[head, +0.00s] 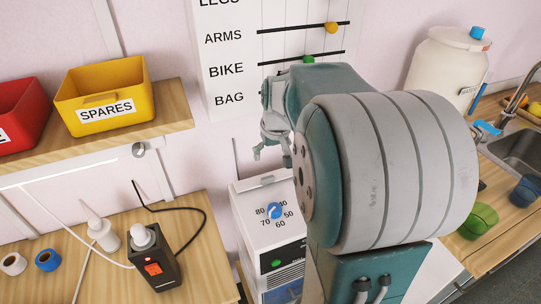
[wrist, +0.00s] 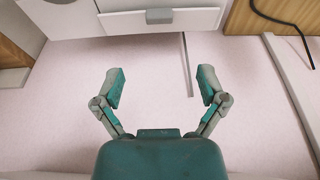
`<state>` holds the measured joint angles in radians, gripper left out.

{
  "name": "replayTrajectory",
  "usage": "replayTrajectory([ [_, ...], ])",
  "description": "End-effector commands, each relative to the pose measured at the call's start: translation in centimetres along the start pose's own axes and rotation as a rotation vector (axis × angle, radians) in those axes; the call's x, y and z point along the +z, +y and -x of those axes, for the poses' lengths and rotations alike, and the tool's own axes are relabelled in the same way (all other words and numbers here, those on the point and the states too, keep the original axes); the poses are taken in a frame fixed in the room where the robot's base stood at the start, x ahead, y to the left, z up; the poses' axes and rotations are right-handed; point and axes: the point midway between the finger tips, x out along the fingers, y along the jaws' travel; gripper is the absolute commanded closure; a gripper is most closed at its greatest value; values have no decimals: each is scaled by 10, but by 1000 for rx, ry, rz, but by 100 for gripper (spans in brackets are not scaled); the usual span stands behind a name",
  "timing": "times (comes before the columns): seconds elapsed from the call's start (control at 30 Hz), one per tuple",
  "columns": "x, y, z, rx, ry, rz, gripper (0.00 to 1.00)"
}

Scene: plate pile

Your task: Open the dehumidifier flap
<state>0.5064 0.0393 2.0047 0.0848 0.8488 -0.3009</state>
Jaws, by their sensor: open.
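The dehumidifier (head: 268,240) is a white box with a blue dial marked in numbers, standing below my gripper in the head view. My arm hides its right side. My gripper (head: 272,154) is above the top of the box, with its fingers apart and nothing between them. In the wrist view my gripper (wrist: 162,86) is open and empty over pale pink wall. A white body with a grey tab (wrist: 160,17) shows at the top of that view, beyond the fingertips; it looks like the dehumidifier and its flap. The tab is apart from the fingers.
A yellow SPARES bin (head: 106,100) and a red bin (head: 18,112) stand on a wooden shelf at left. A black device (head: 152,258) with a cable lies on the left bench. A white container (head: 447,68) and a sink (head: 520,150) are at right.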

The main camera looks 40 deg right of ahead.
Motion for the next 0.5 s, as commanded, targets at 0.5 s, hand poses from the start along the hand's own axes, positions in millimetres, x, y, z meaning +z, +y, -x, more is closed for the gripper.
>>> replayTrajectory([
  [0.5,17,1,-22,-1,134,0,9],
])
